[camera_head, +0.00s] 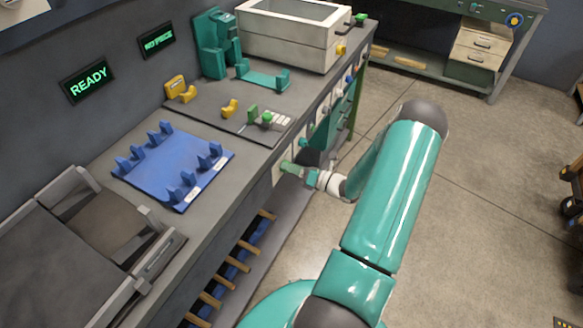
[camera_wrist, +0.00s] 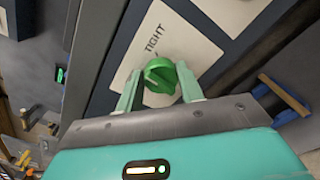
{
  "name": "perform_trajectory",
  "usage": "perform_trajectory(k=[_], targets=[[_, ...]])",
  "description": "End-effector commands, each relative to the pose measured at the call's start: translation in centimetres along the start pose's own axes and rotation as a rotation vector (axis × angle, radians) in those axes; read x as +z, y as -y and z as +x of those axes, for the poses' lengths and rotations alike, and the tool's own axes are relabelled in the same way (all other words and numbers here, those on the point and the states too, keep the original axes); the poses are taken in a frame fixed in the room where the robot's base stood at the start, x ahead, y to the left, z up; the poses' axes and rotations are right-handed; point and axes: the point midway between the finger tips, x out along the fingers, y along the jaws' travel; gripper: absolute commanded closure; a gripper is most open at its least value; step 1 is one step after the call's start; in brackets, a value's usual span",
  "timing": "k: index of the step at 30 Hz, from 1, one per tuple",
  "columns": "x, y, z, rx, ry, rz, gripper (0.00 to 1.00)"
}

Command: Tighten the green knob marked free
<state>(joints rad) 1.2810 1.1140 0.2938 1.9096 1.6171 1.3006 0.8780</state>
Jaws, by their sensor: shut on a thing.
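The round green knob (camera_wrist: 160,75) is on a white plate (camera_wrist: 147,42) on a dark panel in the wrist view. The word TIGHT is printed on the plate beyond the knob; I see no word "free" there. My gripper (camera_wrist: 159,80) has one pale green finger on each side of the knob and is shut on it. In the head view, my gripper (camera_head: 290,167) is at the front face of the workbench, below its top edge. The knob cannot be made out there.
The bench top holds a blue cradle plate (camera_head: 170,165), yellow blocks (camera_head: 176,87), a teal fixture (camera_head: 213,45) and a cream bin (camera_head: 290,35). A wall sign (camera_head: 88,81) reads READY. Wooden pegs (camera_head: 237,263) stick out below the bench.

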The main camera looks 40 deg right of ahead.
Motion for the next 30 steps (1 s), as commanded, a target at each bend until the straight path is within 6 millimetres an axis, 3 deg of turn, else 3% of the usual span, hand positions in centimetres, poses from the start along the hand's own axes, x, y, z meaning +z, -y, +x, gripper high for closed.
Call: perform_trajectory(k=[18, 30], targets=[[-0.21, 0.27, -0.08, -0.002, -0.002, 0.545, 0.86], [-0.28, 0.31, -0.09, -0.002, -0.002, 0.704, 0.86]])
